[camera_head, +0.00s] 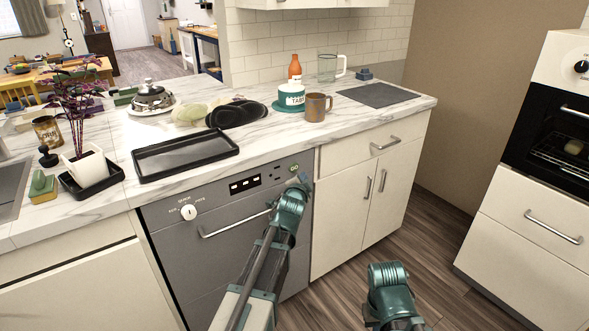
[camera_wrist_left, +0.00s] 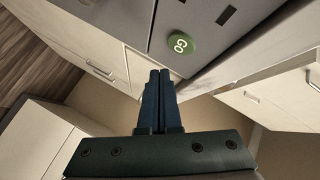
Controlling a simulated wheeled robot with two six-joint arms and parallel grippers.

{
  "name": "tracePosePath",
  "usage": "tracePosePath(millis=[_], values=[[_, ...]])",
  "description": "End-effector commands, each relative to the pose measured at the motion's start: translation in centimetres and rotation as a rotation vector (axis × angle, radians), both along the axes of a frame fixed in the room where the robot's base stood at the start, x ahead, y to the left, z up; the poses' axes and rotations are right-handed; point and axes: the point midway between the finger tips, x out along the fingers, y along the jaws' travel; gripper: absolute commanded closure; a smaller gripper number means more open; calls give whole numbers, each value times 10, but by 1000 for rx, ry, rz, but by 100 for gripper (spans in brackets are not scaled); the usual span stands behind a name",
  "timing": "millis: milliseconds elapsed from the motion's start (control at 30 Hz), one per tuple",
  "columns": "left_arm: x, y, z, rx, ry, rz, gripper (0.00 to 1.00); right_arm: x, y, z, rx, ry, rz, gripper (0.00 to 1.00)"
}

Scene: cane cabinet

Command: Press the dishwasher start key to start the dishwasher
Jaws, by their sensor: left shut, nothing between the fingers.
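The grey dishwasher (camera_head: 185,245) is built in under the counter, its door shut. Its green start key, marked GO, (camera_head: 295,168) is at the right end of the control panel; it shows large in the left wrist view (camera_wrist_left: 181,44). My left gripper (camera_head: 304,181) is in front of the panel's right end, close to the key. In the left wrist view its dark fingers (camera_wrist_left: 160,75) are together and empty, with their tips just below the key in the picture. I cannot tell the exact gap; no contact shows. My right arm shows at the lower right, but its gripper does not.
The dishwasher also has a white dial (camera_head: 188,212), a dark display (camera_head: 245,184) and a bar handle (camera_head: 225,227). A black tray (camera_head: 186,155), a brown mug (camera_head: 316,107) and a plant pot (camera_head: 88,168) stand on the counter. An oven (camera_head: 560,125) is at the right.

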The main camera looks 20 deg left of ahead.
Motion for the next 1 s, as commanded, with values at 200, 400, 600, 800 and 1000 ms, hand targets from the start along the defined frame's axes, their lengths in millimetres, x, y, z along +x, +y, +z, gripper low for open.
tracePosePath(millis=[200,400,600,800,1000], values=[[13,15,0,0,1,1,100,0,0,0,0,0,0,100],[16,20,0,0,0,0,100,0,0,0,0,0,0,100],[16,20,0,1,1,-1,100,0,0,0,0,0,0,100],[16,20,0,0,1,-1,100,0,0,0,0,0,0,100],[16,20,0,0,1,-1,100,0,0,0,0,0,0,100]])
